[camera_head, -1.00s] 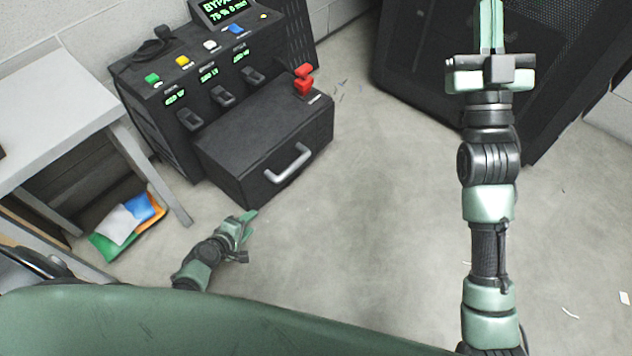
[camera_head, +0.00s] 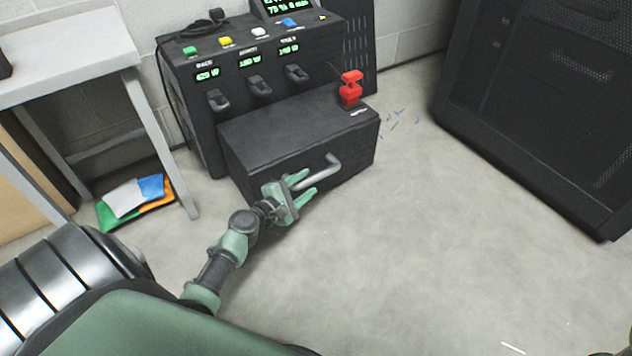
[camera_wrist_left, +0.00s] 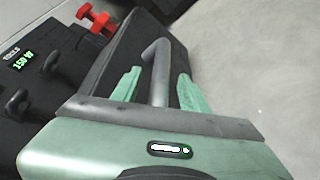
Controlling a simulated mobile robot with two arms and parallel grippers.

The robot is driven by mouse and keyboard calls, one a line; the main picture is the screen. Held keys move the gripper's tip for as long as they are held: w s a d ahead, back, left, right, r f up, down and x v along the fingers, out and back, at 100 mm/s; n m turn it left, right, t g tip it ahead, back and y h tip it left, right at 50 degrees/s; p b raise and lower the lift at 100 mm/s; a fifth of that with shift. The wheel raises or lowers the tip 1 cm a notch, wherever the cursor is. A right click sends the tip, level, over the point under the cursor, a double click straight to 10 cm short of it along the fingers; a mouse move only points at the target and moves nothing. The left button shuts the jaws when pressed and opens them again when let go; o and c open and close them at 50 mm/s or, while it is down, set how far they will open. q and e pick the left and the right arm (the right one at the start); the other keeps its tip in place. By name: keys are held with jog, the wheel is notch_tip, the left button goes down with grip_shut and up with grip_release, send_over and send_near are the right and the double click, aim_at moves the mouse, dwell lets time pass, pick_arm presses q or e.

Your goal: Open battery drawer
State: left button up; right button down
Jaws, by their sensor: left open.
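The battery drawer (camera_head: 250,151) is a black box at the base of a black power unit (camera_head: 190,100). Its silver bar handle (camera_head: 326,172) is on the front face. I cannot see any gap that shows the drawer pulled out further. My left gripper (camera_head: 306,184) is open at the handle's left part. In the left wrist view the handle (camera_wrist_left: 158,75) lies between the two green fingers (camera_wrist_left: 157,90), with space visible on both sides. The near end of the handle is hidden behind the gripper body.
A red connector (camera_head: 350,88) stands on top of the drawer. A grey table (camera_head: 75,55) is at the left, with coloured cloths or folders (camera_head: 135,198) on the floor below. A black cabinet (camera_head: 540,110) stands at the right.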

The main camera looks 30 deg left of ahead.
aim_at(314, 178)
pick_arm(q)
jog(key=shift+b+x, duration=0.45)
jog(key=shift+x, duration=1.65)
grip_shut()
jog(key=shift+f, duration=0.1)
